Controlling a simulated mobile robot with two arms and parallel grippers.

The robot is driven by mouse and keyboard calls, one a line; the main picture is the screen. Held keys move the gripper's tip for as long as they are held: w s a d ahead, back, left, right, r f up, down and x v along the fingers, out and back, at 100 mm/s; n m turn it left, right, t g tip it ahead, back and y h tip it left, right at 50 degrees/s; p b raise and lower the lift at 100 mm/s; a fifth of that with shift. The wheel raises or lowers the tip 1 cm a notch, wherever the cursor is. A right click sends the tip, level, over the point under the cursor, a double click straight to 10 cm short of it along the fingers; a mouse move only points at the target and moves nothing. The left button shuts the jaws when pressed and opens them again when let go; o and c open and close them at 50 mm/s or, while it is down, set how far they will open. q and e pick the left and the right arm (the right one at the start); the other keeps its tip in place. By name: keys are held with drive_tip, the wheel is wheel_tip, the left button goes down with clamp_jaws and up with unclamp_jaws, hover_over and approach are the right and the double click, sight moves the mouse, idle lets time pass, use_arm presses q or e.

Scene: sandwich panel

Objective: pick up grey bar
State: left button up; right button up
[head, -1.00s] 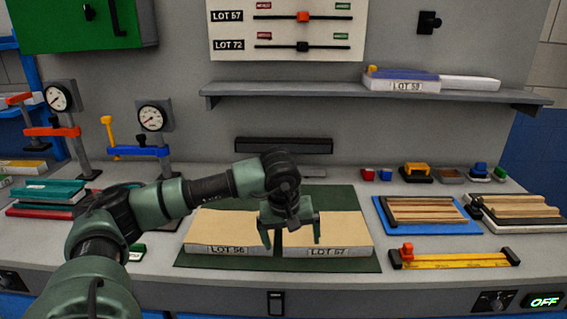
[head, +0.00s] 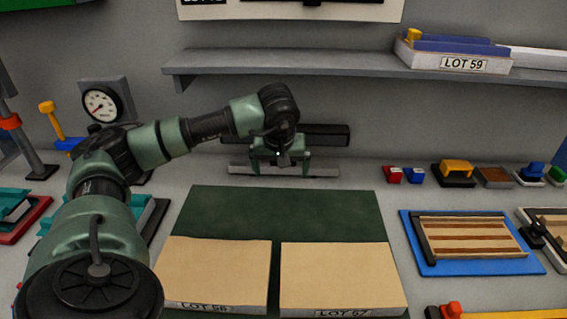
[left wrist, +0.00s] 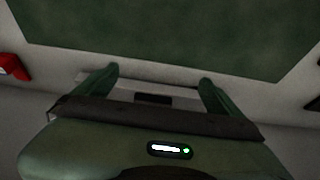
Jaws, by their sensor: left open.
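The grey bar (head: 325,171) is a long thin strip lying flat on the bench behind the green mat. My left gripper (head: 280,168) is open over its middle, pointing down, with one finger toward each end. Both ends of the bar show past the fingers. In the left wrist view the two green fingers (left wrist: 158,78) stand apart, and a pale strip of the bar (left wrist: 185,91) shows between them. I cannot tell whether the fingertips touch the bar. My right gripper is not in view.
A dark rail (head: 325,135) is just behind my gripper. Two tan panels (head: 220,265) lie on the green mat (head: 285,212). A shelf (head: 340,67) juts out above. Red and blue blocks (head: 393,174) sit to the right; a gauge stand (head: 103,103) is at left.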

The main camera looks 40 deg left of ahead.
use_arm(q)
drive_tip(key=w+a+f, duration=0.1)
drive_tip(key=w+a, duration=0.1)
drive_tip(key=w, duration=0.1)
drive_tip(key=w+a+f+p, duration=0.1)
drive_tip(key=w+a+f, duration=0.1)
drive_tip(key=w+a, duration=0.1)
drive_tip(key=w+a+f+p, duration=0.1)
drive_tip(key=w+a, duration=0.1)
drive_tip(key=shift+w+a+f, duration=0.2)
drive_tip(key=shift+w+f, duration=0.1)
drive_tip(key=shift+w, duration=0.1)
drive_tip(key=c, duration=1.8)
drive_tip(key=shift+r, duration=0.2)
clamp_jaws()
drive_tip(key=shift+w+f, duration=0.1)
